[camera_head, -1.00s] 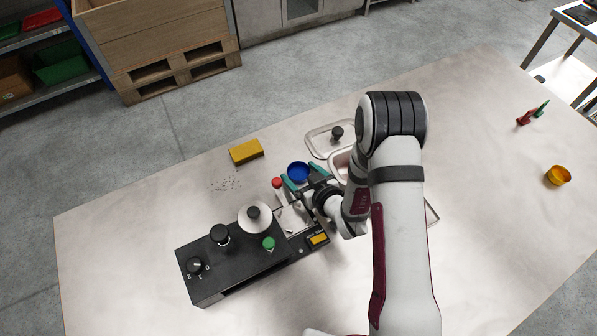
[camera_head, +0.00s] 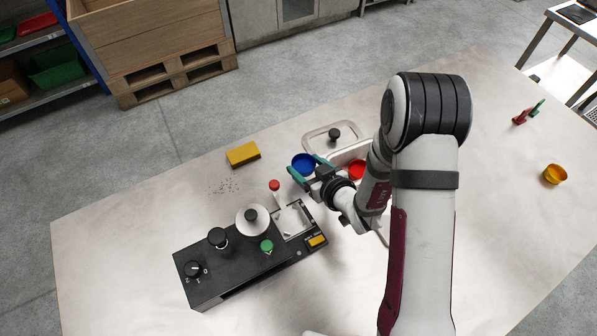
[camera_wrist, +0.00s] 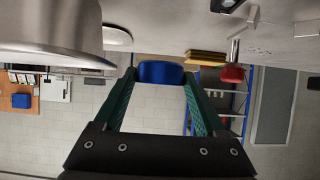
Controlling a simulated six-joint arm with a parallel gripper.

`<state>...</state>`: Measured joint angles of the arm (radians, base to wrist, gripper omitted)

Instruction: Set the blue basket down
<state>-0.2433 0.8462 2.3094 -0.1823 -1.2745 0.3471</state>
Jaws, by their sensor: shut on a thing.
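The blue basket (camera_head: 303,163) is a small round cup, seen from above near the middle of the table in the head view. My gripper (camera_head: 311,168) has its two teal fingers on either side of the basket's near part, shut on it. The wrist view shows the blue basket (camera_wrist: 161,73) between the fingertips of my gripper (camera_wrist: 161,82). The basket is behind the black machine's small steel plate and left of the steel pan. Its height above the table is hard to tell.
A black machine (camera_head: 230,271) with a red knob (camera_head: 274,185) stands front left. A yellow block (camera_head: 243,154) and dark crumbs (camera_head: 226,187) lie left. A red cup (camera_head: 356,169) is by the steel pan, partly behind my arm.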

